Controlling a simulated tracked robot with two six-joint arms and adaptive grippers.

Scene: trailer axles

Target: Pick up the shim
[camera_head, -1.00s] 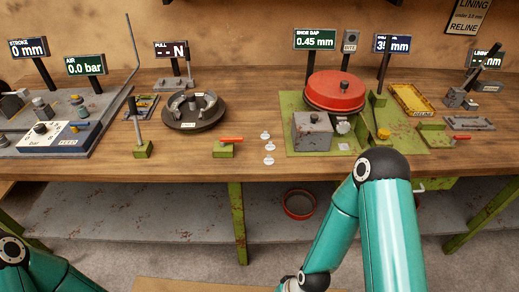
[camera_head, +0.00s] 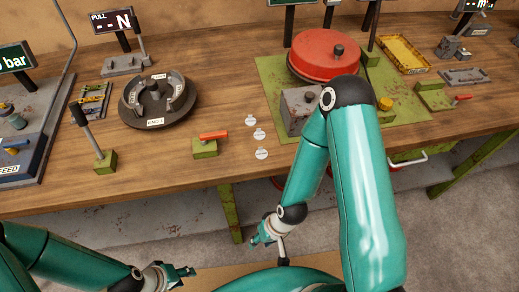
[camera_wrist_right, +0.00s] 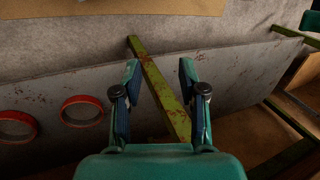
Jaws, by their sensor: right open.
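Three small pale discs lie in a loose row on the wooden bench in the head view: the far one (camera_head: 250,120), the middle one (camera_head: 259,134) and the near one (camera_head: 262,153). They look like shims, but their labels are too small to read. My right gripper (camera_head: 262,238) is below the bench's front edge, apart from the discs. In the right wrist view (camera_wrist_right: 160,75) its two fingers are spread with nothing between them. My left gripper (camera_head: 181,276) is low at the bottom of the head view, away from the bench; its opening is unclear.
A red-handled green block (camera_head: 207,145) stands just left of the discs. A grey block (camera_head: 298,108) and red drum (camera_head: 328,52) stand to their right. A dark brake plate (camera_head: 157,100) is further left. The wrist view shows a green bench leg (camera_wrist_right: 158,88) and red rings (camera_wrist_right: 82,110).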

